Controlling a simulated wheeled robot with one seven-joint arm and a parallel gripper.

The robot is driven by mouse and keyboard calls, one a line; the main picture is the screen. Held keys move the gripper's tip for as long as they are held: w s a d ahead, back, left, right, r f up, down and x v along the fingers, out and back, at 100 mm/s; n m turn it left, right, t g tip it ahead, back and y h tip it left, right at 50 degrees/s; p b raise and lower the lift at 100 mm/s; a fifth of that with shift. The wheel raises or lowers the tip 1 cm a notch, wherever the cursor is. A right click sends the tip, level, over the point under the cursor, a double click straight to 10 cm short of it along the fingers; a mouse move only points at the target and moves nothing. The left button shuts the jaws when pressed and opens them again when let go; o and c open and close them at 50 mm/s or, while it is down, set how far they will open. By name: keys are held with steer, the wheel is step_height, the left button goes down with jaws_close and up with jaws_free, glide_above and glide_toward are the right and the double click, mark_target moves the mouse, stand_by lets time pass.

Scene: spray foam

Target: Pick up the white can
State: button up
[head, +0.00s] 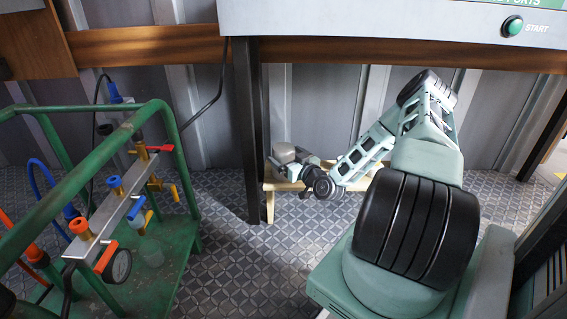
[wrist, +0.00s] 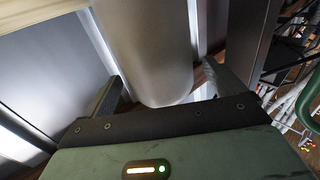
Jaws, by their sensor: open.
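The white can (wrist: 150,50) fills the upper middle of the wrist view as a large pale cylinder with a rounded end. My gripper (wrist: 165,88) is open, with one finger on each side of the can. I cannot tell whether either finger touches it. In the head view, my gripper (head: 287,168) is at the end of my outstretched arm, over a small wooden bench (head: 270,206). A pale rounded shape (head: 284,151) at the gripper looks like the can. The gripper partly hides what lies below it.
A green metal cart (head: 150,265) with valves, a gauge and hoses stands at the left. A dark post (head: 248,130) rises just left of the bench. A white panel with a green START button (head: 512,26) overhangs above. Patterned floor (head: 235,270) is clear between cart and my base.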

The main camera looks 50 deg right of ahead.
steer(key=shift+f+b+x, duration=0.2)
steer(key=shift+b+x, duration=0.4)
steer(key=shift+x, duration=0.5)
steer(key=shift+w+d+r, duration=0.1)
steer(key=shift+w+r, duration=0.05)
steer(key=shift+w, duration=0.2)
steer(key=shift+c, duration=0.3)
steer(key=c, duration=1.2)
